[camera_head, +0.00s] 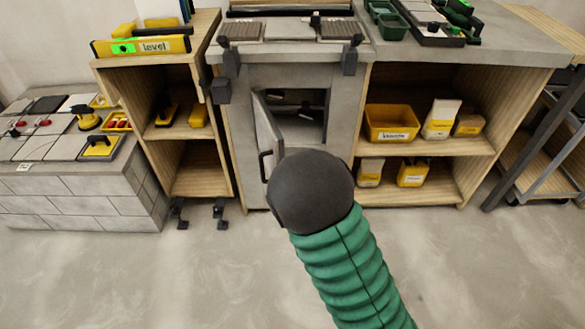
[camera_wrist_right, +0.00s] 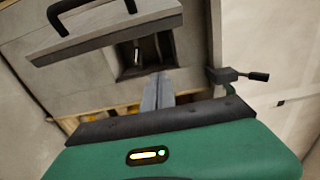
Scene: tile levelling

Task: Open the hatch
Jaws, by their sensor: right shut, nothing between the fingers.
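The hatch door (camera_head: 268,137) is a grey panel on the front of a grey cabinet, standing partly open. It is swung outward from a dark square opening (camera_head: 312,103), with a dark bar handle (camera_head: 264,166) on its outer face. In the right wrist view the door (camera_wrist_right: 110,32) and its handle (camera_wrist_right: 88,12) are at the upper left, beside the opening (camera_wrist_right: 140,55). My right gripper (camera_wrist_right: 158,80) is shut and empty, its fingers pointing at the opening's edge, near the door. Contact cannot be told. My arm hides the right gripper in the head view. My left gripper is not in view.
A dark latch (camera_wrist_right: 235,75) sits beside the opening in the right wrist view. Wooden shelves flank the cabinet, with a yellow bin (camera_head: 390,124) on the right and a level (camera_head: 142,46) at the upper left. A tiled block (camera_head: 80,190) stands left. The floor in front is clear.

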